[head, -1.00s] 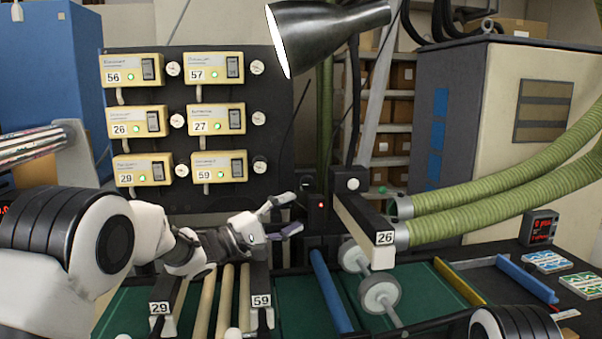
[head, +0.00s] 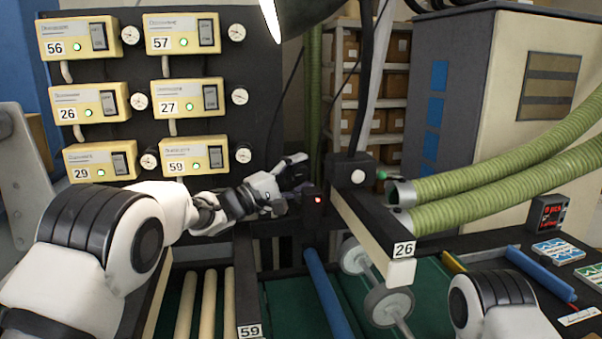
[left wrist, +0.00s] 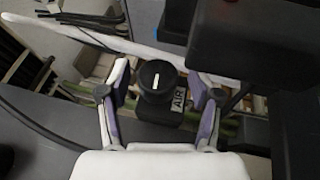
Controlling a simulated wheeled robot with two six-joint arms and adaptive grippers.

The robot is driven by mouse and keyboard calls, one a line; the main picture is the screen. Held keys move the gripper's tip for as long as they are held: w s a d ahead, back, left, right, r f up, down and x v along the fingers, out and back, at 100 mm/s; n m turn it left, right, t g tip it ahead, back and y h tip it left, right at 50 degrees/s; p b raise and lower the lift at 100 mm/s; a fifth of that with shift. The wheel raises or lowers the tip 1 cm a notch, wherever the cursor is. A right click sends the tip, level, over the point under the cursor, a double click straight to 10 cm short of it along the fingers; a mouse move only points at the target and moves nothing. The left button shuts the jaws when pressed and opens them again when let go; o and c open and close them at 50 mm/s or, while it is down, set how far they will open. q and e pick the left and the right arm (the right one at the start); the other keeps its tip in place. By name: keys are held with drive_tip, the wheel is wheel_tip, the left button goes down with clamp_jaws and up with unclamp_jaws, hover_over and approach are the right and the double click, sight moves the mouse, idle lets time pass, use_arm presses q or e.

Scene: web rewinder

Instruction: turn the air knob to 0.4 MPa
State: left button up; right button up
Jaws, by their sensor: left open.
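The air knob (left wrist: 157,80) is a black round knob with a white pointer line, seen in the left wrist view beside an AIR label (left wrist: 178,99). The line runs nearly up and down in that picture. My left gripper (head: 288,183) is open. In the left wrist view its two fingers stand on either side of the knob, with gaps visible on both sides; I cannot tell the depth. In the head view the gripper largely covers the knob. I see no readable pressure value. Only a link of my right arm shows at lower right; its gripper is out of view.
A black box with a red light (head: 317,208) stands close to the left gripper. A beam labelled 26 (head: 375,215) and green hoses (head: 500,170) lie to the right. A panel of numbered yellow control boxes (head: 186,98) with small gauges stands behind at left. A lamp (head: 290,15) hangs above.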

use_arm(q)
drive_tip(key=shift+w, duration=0.35)
drive_tip(key=shift+s, duration=0.15)
drive_tip(key=shift+s+r, duration=0.25)
drive_tip(key=shift+s, duration=0.05)
drive_tip(key=c, duration=1.2)
drive_tip(key=shift+o, duration=0.2)
drive_tip(key=shift+r+y, duration=0.1)
drive_tip(key=shift+y, duration=0.2)
drive_tip(key=shift+r+m+g+y, duration=0.1)
drive_tip(key=shift+m+g+y, duration=0.65)
drive_tip(key=shift+y, duration=0.25)
drive_tip(key=shift+m+g+y, duration=0.45)
drive_tip(key=shift+g+y, duration=0.4)
drive_tip(key=shift+y, duration=0.55)
